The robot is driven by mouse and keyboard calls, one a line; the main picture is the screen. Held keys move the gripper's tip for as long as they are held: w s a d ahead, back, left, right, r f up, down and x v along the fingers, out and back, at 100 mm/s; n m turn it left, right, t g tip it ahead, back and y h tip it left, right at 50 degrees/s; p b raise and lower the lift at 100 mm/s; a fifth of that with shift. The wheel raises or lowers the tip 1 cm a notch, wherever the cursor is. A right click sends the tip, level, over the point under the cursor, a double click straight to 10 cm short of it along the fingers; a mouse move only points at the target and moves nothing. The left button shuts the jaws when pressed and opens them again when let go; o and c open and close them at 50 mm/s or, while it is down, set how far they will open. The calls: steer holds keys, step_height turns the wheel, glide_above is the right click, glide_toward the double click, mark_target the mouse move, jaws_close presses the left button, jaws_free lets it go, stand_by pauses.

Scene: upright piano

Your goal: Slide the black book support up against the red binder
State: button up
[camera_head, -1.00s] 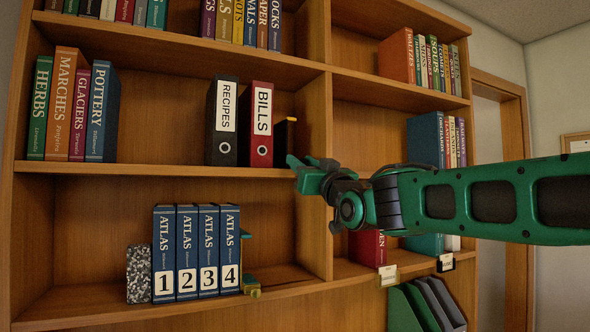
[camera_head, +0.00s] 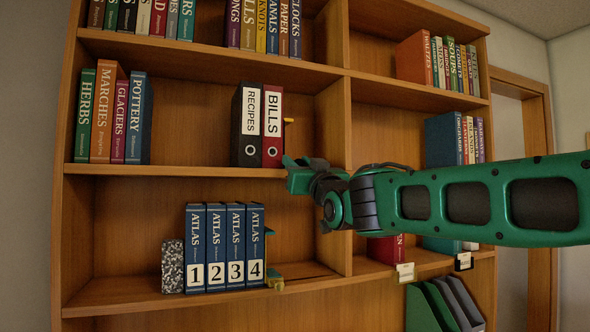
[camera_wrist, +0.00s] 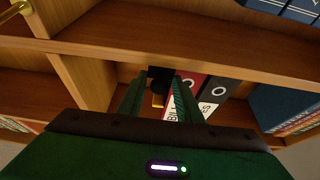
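The red BILLS binder (camera_head: 272,125) stands upright on the middle shelf, right of the black RECIPES binder (camera_head: 247,125). My gripper (camera_head: 296,168) is at the shelf's front edge, fingers apart; contact with the support is unclear.
A vertical wooden divider (camera_head: 333,125) stands right of my gripper. The shelf board (camera_head: 190,171) runs just below the binders. Blue atlases (camera_head: 226,245) and a speckled block (camera_head: 173,267) stand on the shelf below. Free shelf lies left of the RECIPES binder.

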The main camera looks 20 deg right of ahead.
steer(key=shift+a, duration=0.15)
stand_by(0.3)
steer(key=shift+s, duration=0.15)
steer(key=v, duration=1)
steer(key=shift+s+f, duration=0.15)
steer(key=shift+f, duration=0.05)
steer(key=s+d+f+m+g+h, duration=0.2)
steer(key=d+f+g, duration=0.4)
steer(key=f, duration=0.8)
steer(key=s+d+f+m+g+h, duration=0.1)
steer(key=s+d+f+g+h, duration=0.15)
steer(key=d+f+g, duration=0.8)
steer(key=s+f+m+y, duration=0.1)
steer(key=s+f+m, duration=0.1)
steer(key=s+f, duration=1.15)
steer(key=s+f+g+y, duration=0.1)
steer(key=s+f+g, duration=0.1)
steer(key=s+f, duration=0.1)
steer(key=s+a+f+m+g+y, duration=0.1)
steer(key=s+f+g, duration=0.1)
steer(key=s, duration=0.4)
steer(key=s+f+g+y, duration=0.1)
steer(key=s+f+g, duration=0.1)
steer(key=s+f, duration=0.1)
steer(key=shift+s+a+f+m, duration=0.15)
steer(key=shift+s+f+m, duration=0.05)
steer(key=shift+s, duration=0.25)
steer(key=shift+s+a+f+m, duration=0.15)
steer(key=shift+s+f+m, duration=0.05)
steer(key=shift+s, duration=0.25)
